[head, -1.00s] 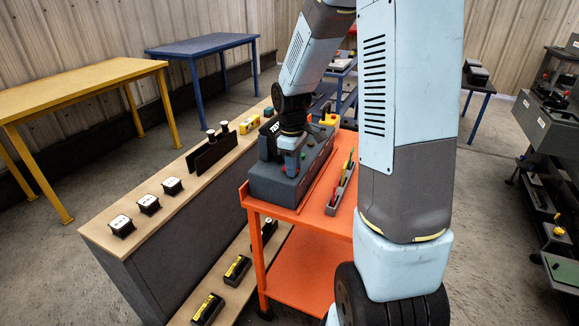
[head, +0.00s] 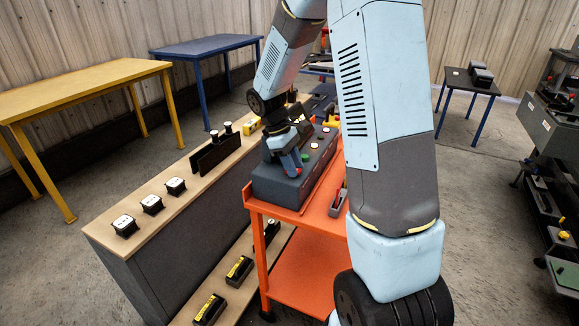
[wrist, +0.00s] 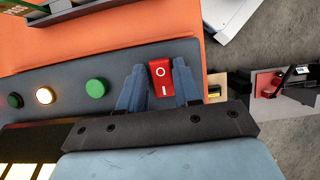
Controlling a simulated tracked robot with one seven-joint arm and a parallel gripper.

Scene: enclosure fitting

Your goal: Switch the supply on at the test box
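The test box (head: 272,188) is a long grey box on the orange cart (head: 257,207). In the wrist view its panel (wrist: 68,72) carries a red rocker switch (wrist: 161,78) marked O and I. My gripper (wrist: 160,88) is over this end of the panel, its two blue fingers apart on either side of the switch. I cannot tell whether they touch it. A green button (wrist: 97,87), a glowing yellowish lamp (wrist: 44,96) and a dark button (wrist: 14,100) sit in a row to the left. In the head view my gripper (head: 292,162) is low over the box's near end.
A wooden-topped bench (head: 101,227) left of the cart holds several black-based white sockets (head: 124,222) and a black upright holder (head: 214,154). A grey tray (head: 338,203) lies on the cart beside the box, partly hidden by my arm. Yellow (head: 87,79) and blue (head: 207,43) tables stand behind.

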